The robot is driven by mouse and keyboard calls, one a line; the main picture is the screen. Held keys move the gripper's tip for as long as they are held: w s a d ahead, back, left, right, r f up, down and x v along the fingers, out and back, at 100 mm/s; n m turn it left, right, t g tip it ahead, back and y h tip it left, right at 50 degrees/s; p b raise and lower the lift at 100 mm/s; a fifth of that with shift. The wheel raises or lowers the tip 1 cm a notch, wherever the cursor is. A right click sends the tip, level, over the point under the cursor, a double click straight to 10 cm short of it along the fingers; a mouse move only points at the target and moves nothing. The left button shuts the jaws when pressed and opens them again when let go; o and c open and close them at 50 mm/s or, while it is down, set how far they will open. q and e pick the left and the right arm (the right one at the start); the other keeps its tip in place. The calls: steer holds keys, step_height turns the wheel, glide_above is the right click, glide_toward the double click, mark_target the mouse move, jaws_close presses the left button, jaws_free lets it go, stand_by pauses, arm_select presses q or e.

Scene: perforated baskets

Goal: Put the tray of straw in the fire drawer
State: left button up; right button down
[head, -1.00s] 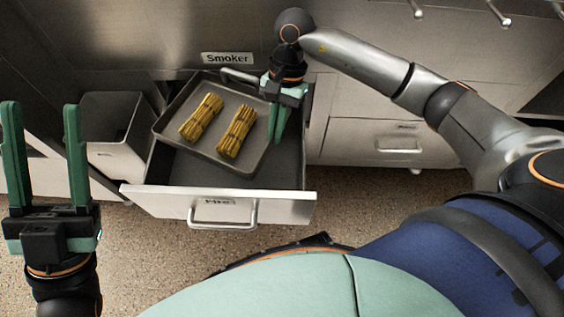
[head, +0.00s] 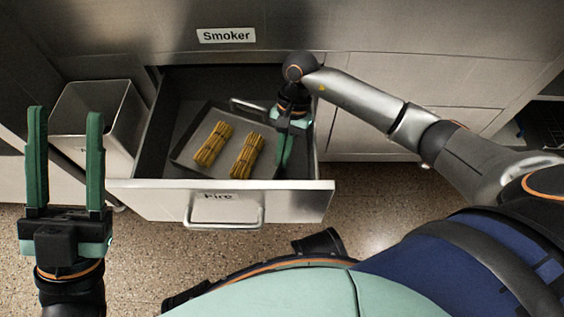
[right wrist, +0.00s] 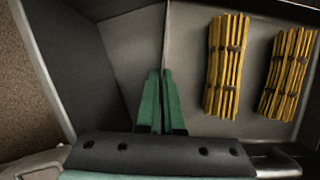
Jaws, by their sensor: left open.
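The grey tray (head: 229,146) holds two straw bundles, one at left (head: 213,144) and one at right (head: 247,157). It sits inside the open fire drawer (head: 150,201), below the rim; whether it rests flat on the drawer floor is hard to tell. My right gripper (head: 284,160) reaches down inside the drawer's right side, its fingers closed together on the tray's edge. The right wrist view shows the fingers (right wrist: 161,76) in line with the tray wall, beside the bundles. My left gripper (head: 66,125) is open and empty, left of the drawer.
A tall open metal bin (head: 92,122) stands left of the drawer. The Smoker panel (head: 227,36) is above and behind it. Closed cabinet fronts (head: 370,133) lie to the right. Speckled floor (head: 150,255) is in front.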

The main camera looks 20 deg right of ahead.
step_height(320, 180, down, 2)
steer(key=shift+f+b, duration=0.25)
steer(key=shift+b, duration=0.25)
arm_select(q)
steer(key=shift+w+f, duration=0.25)
steer(key=shift+f, duration=0.55)
arm_select(e)
steer(key=shift+r, duration=0.15)
steer(key=c, duration=1.5)
jaws_free()
steer(key=shift+f, duration=0.2)
steer(key=o, duration=0.4)
steer(key=shift+o, duration=0.2)
steer(key=p+v, duration=0.4)
steer(key=v, duration=0.7)
steer(key=shift+r, duration=0.1)
arm_select(q)
steer(key=shift+s+a+r, duration=0.1)
steer(key=shift+a+r, duration=0.1)
steer(key=shift+r, duration=0.95)
steer(key=shift+s+a+r, duration=0.1)
steer(key=shift+a+r, duration=0.05)
steer(key=shift+r, duration=0.95)
arm_select(e)
steer(key=shift+w+d+r, duration=0.15)
steer(key=shift+d+r, duration=0.05)
steer(key=shift+r, duration=0.3)
